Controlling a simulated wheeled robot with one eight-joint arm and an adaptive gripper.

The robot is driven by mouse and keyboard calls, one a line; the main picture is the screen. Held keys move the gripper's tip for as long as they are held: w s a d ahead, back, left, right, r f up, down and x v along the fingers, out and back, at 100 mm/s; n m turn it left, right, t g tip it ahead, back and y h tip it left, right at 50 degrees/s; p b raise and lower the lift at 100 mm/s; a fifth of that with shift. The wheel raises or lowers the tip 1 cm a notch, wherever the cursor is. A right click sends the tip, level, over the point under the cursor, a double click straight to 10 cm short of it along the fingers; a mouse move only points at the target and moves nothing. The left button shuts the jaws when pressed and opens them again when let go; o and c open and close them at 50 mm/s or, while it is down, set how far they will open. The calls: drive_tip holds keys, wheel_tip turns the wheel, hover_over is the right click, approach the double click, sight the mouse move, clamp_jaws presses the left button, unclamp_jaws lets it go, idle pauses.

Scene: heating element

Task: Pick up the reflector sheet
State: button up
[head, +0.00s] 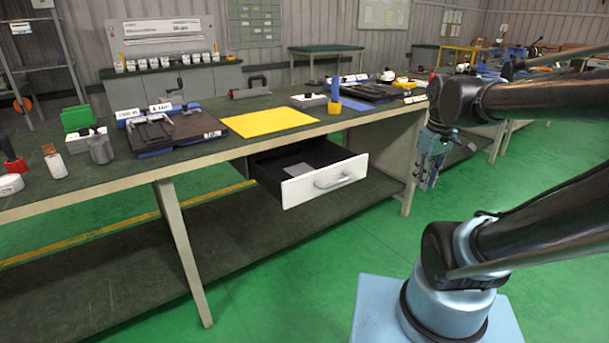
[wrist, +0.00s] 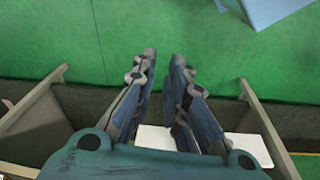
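A flat grey piece (head: 298,170), which looks like the reflector sheet, lies inside the open drawer (head: 325,181). The drawer has dark inner walls and a white front with a handle, and hangs under the long workbench. My gripper (head: 427,180) points down to the right of the drawer, well apart from it, in front of the bench. In the wrist view, my gripper (wrist: 164,62) has its two fingers apart with nothing between them. Floor shows beyond the tips. A white panel (wrist: 245,148), probably the drawer front, shows partly behind the fingers. I cannot make out the sheet in that view.
A yellow mat (head: 268,121) lies on the workbench (head: 215,147) above the drawer. Tools, fixtures and a blue and yellow torch-like item (head: 334,96) stand on the bench. A dark lower shelf (head: 240,240) runs beneath.

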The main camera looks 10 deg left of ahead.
sight(313, 169)
drive_tip(key=w+a+r+n, duration=0.3)
drive_tip(key=w+a+n, duration=0.2)
drive_tip(key=a, duration=0.3)
drive_tip(key=w+a+r+n+g, duration=0.1)
drive_tip(key=w+a+r+n, duration=0.1)
drive_tip(key=w+a+n, duration=0.45)
drive_tip(key=w+a+r+n, duration=0.2)
drive_tip(key=a+r+n, duration=0.15)
drive_tip(key=a, duration=0.55)
drive_tip(key=w+a+f+n, duration=0.2)
drive_tip(key=a+n, duration=0.3)
drive_tip(key=a, duration=0.6)
drive_tip(key=shift+g, duration=0.3)
wheel_tip(313, 169, down, 12)
drive_tip(key=shift+s+a+r, duration=0.1)
drive_tip(key=shift+r, duration=0.1)
drive_tip(key=shift+a+f, duration=0.15)
drive_tip(key=shift+f, duration=2.5)
clamp_jaws()
drive_tip(key=shift+r, duration=0.15)
